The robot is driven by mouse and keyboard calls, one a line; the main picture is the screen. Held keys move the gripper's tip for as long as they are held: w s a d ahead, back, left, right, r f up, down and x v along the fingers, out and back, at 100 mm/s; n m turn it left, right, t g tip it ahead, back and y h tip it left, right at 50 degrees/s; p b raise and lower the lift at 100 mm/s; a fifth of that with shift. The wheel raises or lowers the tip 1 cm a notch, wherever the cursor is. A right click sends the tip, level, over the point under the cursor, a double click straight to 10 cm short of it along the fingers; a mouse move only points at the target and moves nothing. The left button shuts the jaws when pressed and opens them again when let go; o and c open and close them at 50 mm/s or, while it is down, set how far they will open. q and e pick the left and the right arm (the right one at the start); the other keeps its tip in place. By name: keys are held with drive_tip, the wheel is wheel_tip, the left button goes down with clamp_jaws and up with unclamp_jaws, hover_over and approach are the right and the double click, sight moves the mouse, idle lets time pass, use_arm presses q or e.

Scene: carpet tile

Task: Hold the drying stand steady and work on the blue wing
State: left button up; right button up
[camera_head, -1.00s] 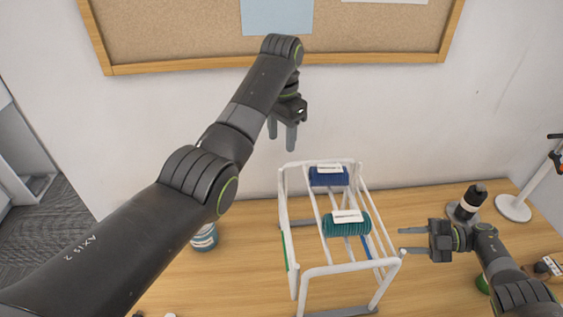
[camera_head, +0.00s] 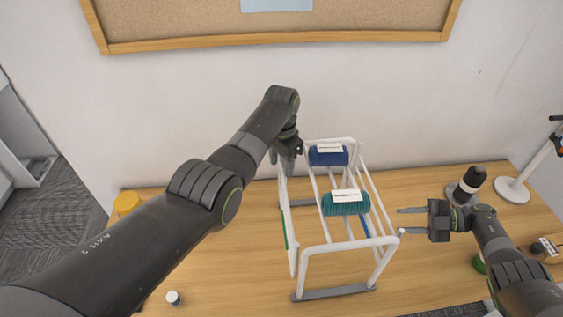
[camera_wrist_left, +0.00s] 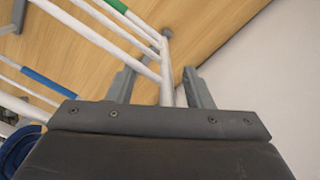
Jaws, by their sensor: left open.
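The white drying stand (camera_head: 324,246) is upright on the table, with grey feet. A blue-marked bar (camera_head: 367,227) shows on its right side, and a green-marked bar (camera_head: 285,230) on its left. A rolled navy cloth (camera_head: 328,156) and a rolled teal cloth (camera_head: 346,204) lie over its bars. My left gripper (camera_head: 285,165) is open at the stand's far left corner. In the left wrist view, white bars (camera_wrist_left: 167,75) pass between its spread fingers. My right gripper (camera_head: 410,220) is open and empty, just right of the stand, fingers pointing left.
A dark bottle (camera_head: 470,183) and a white stand with a round base (camera_head: 512,190) are at the back right. The wall is close behind the stand.

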use_arm(q)
drive_tip(key=shift+f, duration=0.1)
clamp_jaws()
idle(0.3)
idle(0.4)
drive_tip(key=shift+c, duration=1.4)
unclamp_jaws()
clamp_jaws()
